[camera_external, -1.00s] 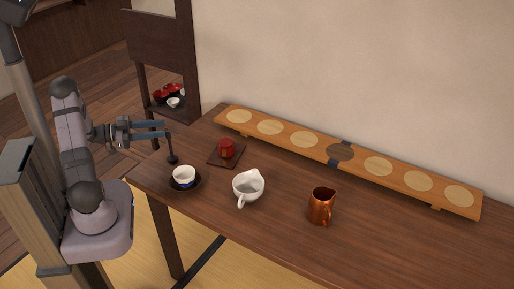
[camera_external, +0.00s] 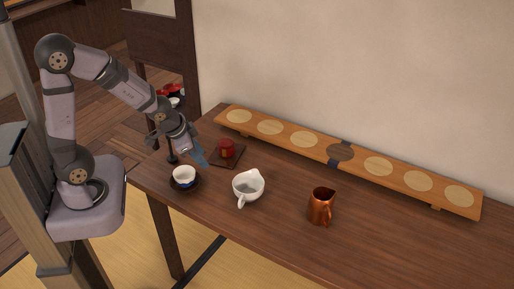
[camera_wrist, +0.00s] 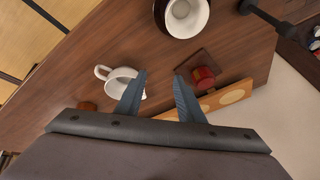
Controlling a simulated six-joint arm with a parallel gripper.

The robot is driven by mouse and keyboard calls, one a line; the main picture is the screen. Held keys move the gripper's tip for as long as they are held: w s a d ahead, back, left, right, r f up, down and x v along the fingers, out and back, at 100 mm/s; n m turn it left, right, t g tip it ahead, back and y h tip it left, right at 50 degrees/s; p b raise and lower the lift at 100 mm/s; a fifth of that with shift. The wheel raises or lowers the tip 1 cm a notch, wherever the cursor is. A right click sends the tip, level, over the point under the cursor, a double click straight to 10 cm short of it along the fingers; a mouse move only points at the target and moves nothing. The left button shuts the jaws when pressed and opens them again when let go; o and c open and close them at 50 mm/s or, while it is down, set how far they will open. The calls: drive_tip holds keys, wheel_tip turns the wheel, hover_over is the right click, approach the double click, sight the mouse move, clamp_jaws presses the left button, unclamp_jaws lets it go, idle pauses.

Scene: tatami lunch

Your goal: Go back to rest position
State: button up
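My gripper (camera_external: 201,158) hangs above the left end of the table, near the white cup and the red lidded cup. In the wrist view my gripper (camera_wrist: 160,88) has its two blue-grey fingers apart with nothing between them. The red cup (camera_external: 226,147) sits on a square dark coaster (camera_external: 237,158). A white spouted pitcher (camera_external: 249,188) and a copper pitcher (camera_external: 321,207) stand to the right.
A long wooden board (camera_external: 400,172) with pale discs lies along the wall side of the table (camera_external: 400,240). A dark post (camera_external: 171,145) rises at the table's left end. A dark shelf (camera_external: 160,50) stands behind. The front right of the table is clear.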

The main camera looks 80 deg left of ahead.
drive_tip(key=s+d+r+g+h+p, duration=0.1)
drive_tip(key=s+d+g, duration=0.3)
drive_tip(key=s+d, duration=0.7)
drive_tip(key=d+h+p, duration=0.1)
drive_tip(key=d, duration=0.3)
drive_tip(key=shift+s+d+r+m+h, duration=0.2)
drive_tip(key=shift+r+m+h, duration=0.2)
